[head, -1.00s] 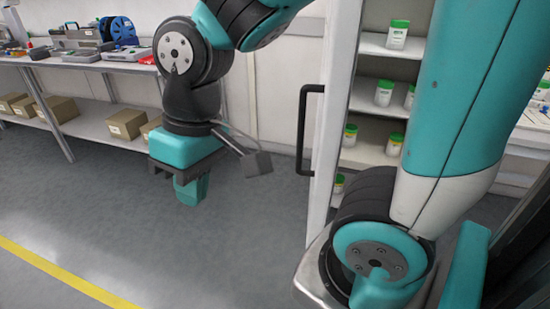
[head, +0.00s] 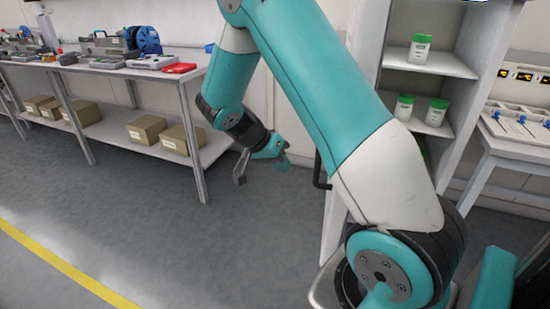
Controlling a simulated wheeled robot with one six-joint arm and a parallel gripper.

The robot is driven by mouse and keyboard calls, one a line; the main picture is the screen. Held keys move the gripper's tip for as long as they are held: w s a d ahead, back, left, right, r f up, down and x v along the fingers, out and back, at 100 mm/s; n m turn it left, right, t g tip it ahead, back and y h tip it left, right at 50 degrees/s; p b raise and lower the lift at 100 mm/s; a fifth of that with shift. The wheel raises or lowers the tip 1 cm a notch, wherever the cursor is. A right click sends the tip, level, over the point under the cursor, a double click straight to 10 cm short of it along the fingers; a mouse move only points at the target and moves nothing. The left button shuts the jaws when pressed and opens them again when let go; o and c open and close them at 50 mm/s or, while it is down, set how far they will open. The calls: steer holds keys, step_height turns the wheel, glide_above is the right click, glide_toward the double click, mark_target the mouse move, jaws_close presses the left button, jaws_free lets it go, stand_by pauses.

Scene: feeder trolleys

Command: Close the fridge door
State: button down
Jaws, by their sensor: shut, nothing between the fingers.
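The fridge (head: 445,65) is a white cabinet at the right of the head view, with white green-lidded tubs on its shelves. Its white door (head: 335,225) stands open, seen nearly edge-on, left of the shelves. My arm crosses in front and hides much of the door. The black door handle (head: 319,172) shows only in part beside my arm. My gripper (head: 277,156) is shut and empty, to the left of the handle in the picture. I cannot tell its exact distance from the door.
A workbench (head: 190,72) with tools and a blue spool (head: 146,40) stands at the left, with cardboard boxes on its lower shelf. Another white table (head: 510,135) is at the right. The grey floor (head: 190,240) at front left is clear, crossed by a yellow line.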

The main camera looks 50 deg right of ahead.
steer(key=s+d+f, duration=0.3)
steer(key=s, duration=0.2)
steer(key=shift+d, duration=0.25)
steer(key=shift+f, duration=0.1)
